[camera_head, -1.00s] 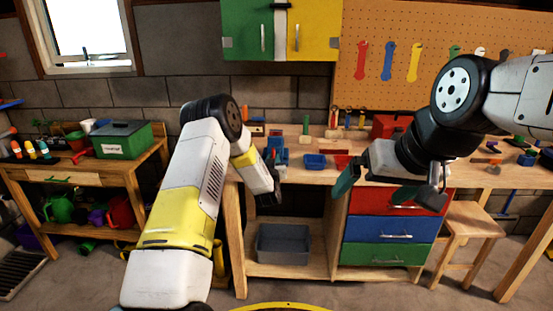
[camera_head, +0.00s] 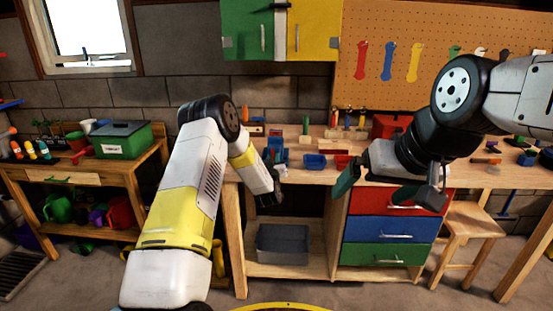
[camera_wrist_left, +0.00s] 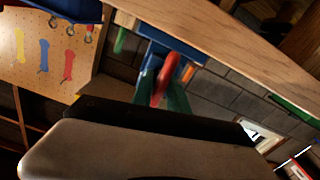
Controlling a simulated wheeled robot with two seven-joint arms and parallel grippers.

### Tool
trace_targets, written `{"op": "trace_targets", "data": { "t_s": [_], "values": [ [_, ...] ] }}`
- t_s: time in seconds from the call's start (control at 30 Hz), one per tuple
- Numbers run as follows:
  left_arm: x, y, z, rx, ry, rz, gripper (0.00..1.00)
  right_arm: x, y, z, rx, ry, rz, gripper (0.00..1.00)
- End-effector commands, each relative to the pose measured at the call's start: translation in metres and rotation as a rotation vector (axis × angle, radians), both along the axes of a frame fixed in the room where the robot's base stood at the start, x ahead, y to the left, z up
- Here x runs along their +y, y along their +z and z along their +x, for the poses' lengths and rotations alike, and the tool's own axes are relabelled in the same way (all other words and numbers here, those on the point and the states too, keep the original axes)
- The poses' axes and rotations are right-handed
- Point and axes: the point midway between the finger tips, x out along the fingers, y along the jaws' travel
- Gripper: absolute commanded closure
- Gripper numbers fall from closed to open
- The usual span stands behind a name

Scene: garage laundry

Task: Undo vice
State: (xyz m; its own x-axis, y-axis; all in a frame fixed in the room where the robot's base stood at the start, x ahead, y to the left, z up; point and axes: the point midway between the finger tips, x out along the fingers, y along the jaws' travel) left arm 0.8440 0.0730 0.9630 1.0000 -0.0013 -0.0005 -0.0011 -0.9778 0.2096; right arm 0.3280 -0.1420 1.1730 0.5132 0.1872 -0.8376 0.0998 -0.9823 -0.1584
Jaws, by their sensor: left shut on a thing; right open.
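The blue vice (camera_head: 276,150) is at the left end of the workbench, near its front edge. In the left wrist view, its blue body (camera_wrist_left: 172,42) shows beyond my fingers, with a red handle (camera_wrist_left: 160,86) in front of it. My left gripper (camera_head: 270,198) is at the bench's front edge, just below the vice. In the left wrist view, its green fingertips (camera_wrist_left: 163,92) are shut on the red handle. The head view does not show this grip clearly. My right gripper (camera_head: 388,190) is open and empty in front of the drawers.
A blue tray (camera_head: 315,161) and a red tray (camera_head: 343,161) lie on the workbench (camera_head: 302,176) right of the vice. A grey bin (camera_head: 282,243) is on the lower shelf. A stool (camera_head: 474,222) stands at the right. A side table with a green box (camera_head: 121,140) is at the left.

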Motion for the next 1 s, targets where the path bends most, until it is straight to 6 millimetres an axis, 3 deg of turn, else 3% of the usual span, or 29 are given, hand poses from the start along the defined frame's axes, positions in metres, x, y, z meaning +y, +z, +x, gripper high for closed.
{"op": "trace_targets", "data": {
  "t_s": [0.57,0.6,0.67,1.0],
  "values": [
    [0.0004,0.0031,0.0014,-0.007,0.001,0.0,1.0,0.0,0.0,0.0,0.0,0.0,0.0,0.0],
    [0.0004,0.0032,0.0014,-0.007,0.001,0.0,0.75,0.0,0.0,0.0,0.0,0.0,0.0,0.0],
    [0.0003,0.0028,0.0013,-0.006,0.001,0.0,0.65,0.0,0.0,0.0,0.0,0.0,0.0,0.0],
    [-0.0001,0.0006,-0.0025,-0.001,0.0,0.0,0.65,0.0,0.0,0.0,0.0,0.0,0.0,0.0]
  ]
}}
